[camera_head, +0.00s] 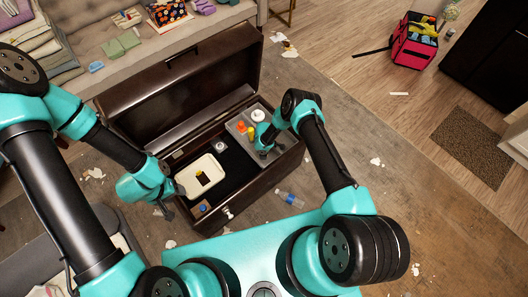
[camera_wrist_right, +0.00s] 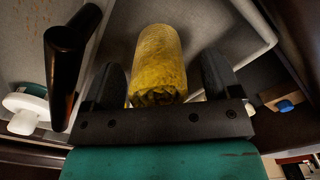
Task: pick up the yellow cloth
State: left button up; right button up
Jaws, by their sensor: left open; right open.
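A yellow roll with a mottled, cloth-like surface (camera_wrist_right: 158,62) lies between and just beyond the two dark fingers of my right gripper (camera_wrist_right: 163,82) in the right wrist view. The fingers are apart, one on each side of it; I cannot tell whether they touch it. In the head view a small yellow thing, likely this roll (camera_head: 250,132), sits in the grey tray beside my right gripper (camera_head: 267,150). My left gripper (camera_head: 168,208) is open and empty at the left end of the chest.
The dark chest (camera_head: 262,185) has its lid (camera_head: 180,85) raised behind. Inside are a white tray (camera_head: 187,178) and the grey tray (camera_head: 233,128). A black cylinder (camera_wrist_right: 66,65) stands close left of the right fingers. A bottle (camera_head: 290,199) lies on the floor in front.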

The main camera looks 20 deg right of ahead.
jog(key=shift+c, duration=0.2)
jog(key=c, duration=1)
jog(key=shift+o, duration=0.2)
jog(key=shift+r, duration=0.1)
notch_tip(320, 180, up, 10)
jog(key=shift+f, duration=0.1)
dwell(0.4)
